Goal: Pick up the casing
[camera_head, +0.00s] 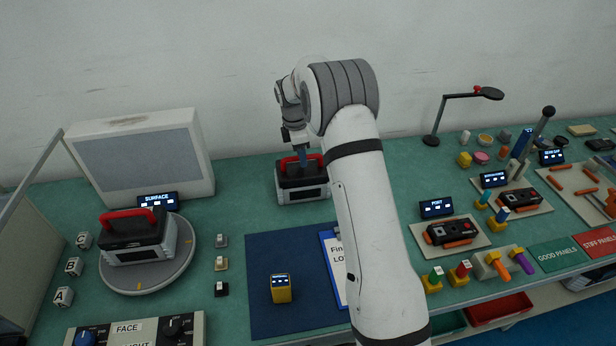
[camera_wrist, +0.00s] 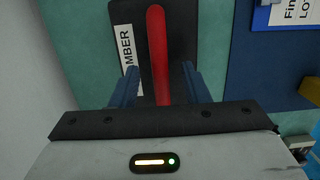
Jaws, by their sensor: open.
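A grey-and-black casing (camera_head: 302,193) with a red handle (camera_head: 290,160) stands on the green bench near the wall. My gripper (camera_head: 304,166) is above it, pointing down at the handle. In the wrist view the gripper (camera_wrist: 159,88) is open, with one blue finger on each side of the red handle (camera_wrist: 157,50). The casing's dark top (camera_wrist: 180,40) carries a white label, partly hidden, reading "MBER". A second similar casing (camera_head: 135,240) with a red handle sits on a round grey turntable (camera_head: 180,275) at left.
A grey screen panel (camera_head: 140,165) stands behind the turntable. Fixtures and a lamp (camera_head: 465,95) stand at right.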

